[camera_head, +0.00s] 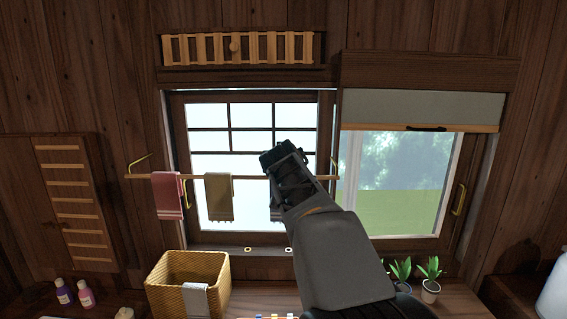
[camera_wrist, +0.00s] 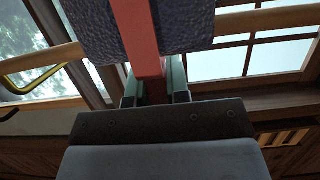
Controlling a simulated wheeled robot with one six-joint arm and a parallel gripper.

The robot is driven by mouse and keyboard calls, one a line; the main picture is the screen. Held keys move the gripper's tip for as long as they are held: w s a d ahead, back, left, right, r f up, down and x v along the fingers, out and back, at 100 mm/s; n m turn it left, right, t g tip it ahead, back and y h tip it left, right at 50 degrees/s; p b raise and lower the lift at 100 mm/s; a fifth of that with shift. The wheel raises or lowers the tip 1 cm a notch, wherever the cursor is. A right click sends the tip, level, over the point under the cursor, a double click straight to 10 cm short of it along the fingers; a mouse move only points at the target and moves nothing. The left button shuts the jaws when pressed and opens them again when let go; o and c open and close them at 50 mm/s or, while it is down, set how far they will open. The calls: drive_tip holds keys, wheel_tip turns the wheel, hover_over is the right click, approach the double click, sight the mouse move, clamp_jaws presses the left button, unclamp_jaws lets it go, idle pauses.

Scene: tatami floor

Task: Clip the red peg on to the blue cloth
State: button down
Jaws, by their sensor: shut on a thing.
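The red peg (camera_wrist: 138,38) stands between my gripper's fingers (camera_wrist: 152,88) in the wrist view, and my gripper is shut on it. The dark blue cloth (camera_wrist: 190,22) hangs over the wooden rod (camera_wrist: 256,20) and shows on both sides of the peg, which overlaps it in the picture. I cannot tell whether the peg's jaws straddle the cloth. In the head view my gripper (camera_head: 277,155) is raised at the rod (camera_head: 150,177), right of the olive cloth. It hides the peg and most of the blue cloth (camera_head: 274,213).
A pink cloth (camera_head: 168,194) and an olive cloth (camera_head: 218,198) hang on the rod to the left. Below are a wicker basket (camera_head: 168,298) with a pale cloth over its rim, bottles (camera_head: 85,294) and potted plants (camera_head: 430,285). The window lies behind the rod.

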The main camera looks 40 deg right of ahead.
drive_tip(key=shift+f, duration=0.1)
idle(0.3)
drive_tip(key=c, duration=0.5)
unclamp_jaws()
drive_tip(key=shift+c, duration=0.2)
drive_tip(key=shift+r+p, duration=2.1)
drive_tip(key=shift+r, duration=0.95)
drive_tip(key=shift+s+f, duration=0.1)
